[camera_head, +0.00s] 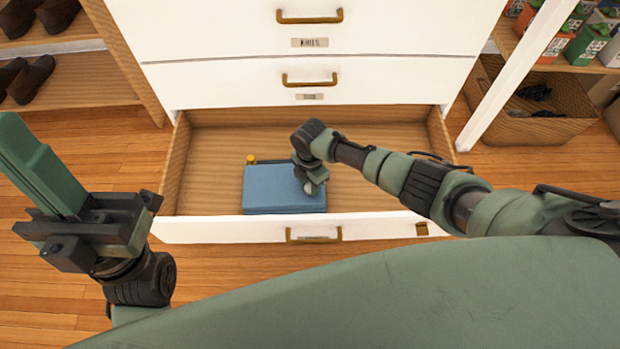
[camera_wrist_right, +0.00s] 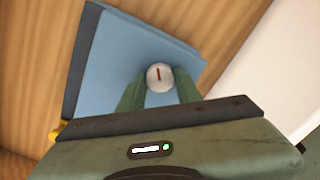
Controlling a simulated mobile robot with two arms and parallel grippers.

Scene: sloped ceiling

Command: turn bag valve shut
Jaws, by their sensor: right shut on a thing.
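A flat blue bag (camera_head: 270,190) lies in the open bottom drawer, left of the drawer's middle. Its round white valve (camera_wrist_right: 160,77) with a red line shows in the right wrist view, and the bag (camera_wrist_right: 115,55) fills much of that view. My right gripper (camera_head: 311,188) reaches down over the bag's right part. Its two green fingers (camera_wrist_right: 160,92) are shut on the valve, one on each side. The red line stands close to upright in that view. My left gripper (camera_head: 45,175) is raised at the left, away from the drawer; its jaw opening is unclear.
A small yellow piece (camera_head: 251,159) sits at the bag's back left corner. The drawer floor (camera_head: 385,175) is bare to the right. Shut drawers with brass handles (camera_head: 310,79) stand above. A basket (camera_head: 530,110) is at the right, and shoes (camera_head: 30,78) are on shelves at the left.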

